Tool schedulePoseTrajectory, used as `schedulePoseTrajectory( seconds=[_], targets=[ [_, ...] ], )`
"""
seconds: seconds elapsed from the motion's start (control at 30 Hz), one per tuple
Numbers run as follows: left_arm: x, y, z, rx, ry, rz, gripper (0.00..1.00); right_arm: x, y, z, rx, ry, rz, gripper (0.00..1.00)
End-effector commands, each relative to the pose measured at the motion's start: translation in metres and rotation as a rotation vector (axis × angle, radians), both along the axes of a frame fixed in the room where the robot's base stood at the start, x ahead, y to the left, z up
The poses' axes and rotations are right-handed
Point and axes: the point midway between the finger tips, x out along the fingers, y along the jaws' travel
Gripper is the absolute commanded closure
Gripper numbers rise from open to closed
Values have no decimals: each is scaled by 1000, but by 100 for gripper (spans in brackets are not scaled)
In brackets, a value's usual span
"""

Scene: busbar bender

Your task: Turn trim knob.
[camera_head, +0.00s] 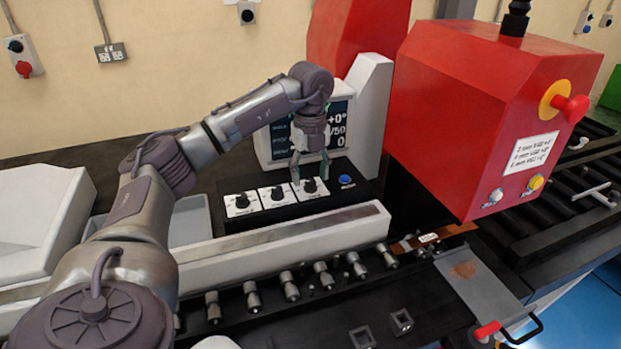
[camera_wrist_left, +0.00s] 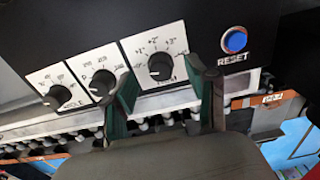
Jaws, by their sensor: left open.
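The control panel holds a row of 3 black knobs on white dial plates. The rightmost one, the trim knob (camera_head: 309,186), has plus marks on its dial. In the left wrist view the trim knob (camera_wrist_left: 160,67) lies between and ahead of the fingertips. My left gripper (camera_head: 309,170) comes down over it from above, with its fingers apart on either side. In the left wrist view the left gripper (camera_wrist_left: 168,85) is open, and contact with the knob cannot be told. The lower part of the trim label is partly hidden. My right gripper is not in view.
A blue reset button (camera_head: 346,181) sits just right of the trim knob. The middle knob (camera_head: 277,194) and the left knob (camera_head: 242,201) are close on the left. A display (camera_head: 338,126) stands behind the panel. A red machine housing (camera_head: 480,110) rises at the right.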

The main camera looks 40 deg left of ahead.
Motion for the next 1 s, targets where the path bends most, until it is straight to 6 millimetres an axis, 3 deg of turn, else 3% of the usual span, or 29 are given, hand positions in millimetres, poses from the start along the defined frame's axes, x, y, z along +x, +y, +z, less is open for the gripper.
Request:
schedulePoseTrajectory(
  seconds=[0.2, 0.5, 0.87, 1.0],
  targets=[
    [0, 0, -18, 0, -1, -1, 42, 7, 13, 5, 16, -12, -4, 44],
    [0, 0, -21, 0, -1, -1, 42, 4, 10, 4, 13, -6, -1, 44],
    [0, 0, -20, 0, -1, -1, 100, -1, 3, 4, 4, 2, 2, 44],
    [0, 0, -20, 0, -1, -4, 100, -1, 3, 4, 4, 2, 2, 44]
  ],
)
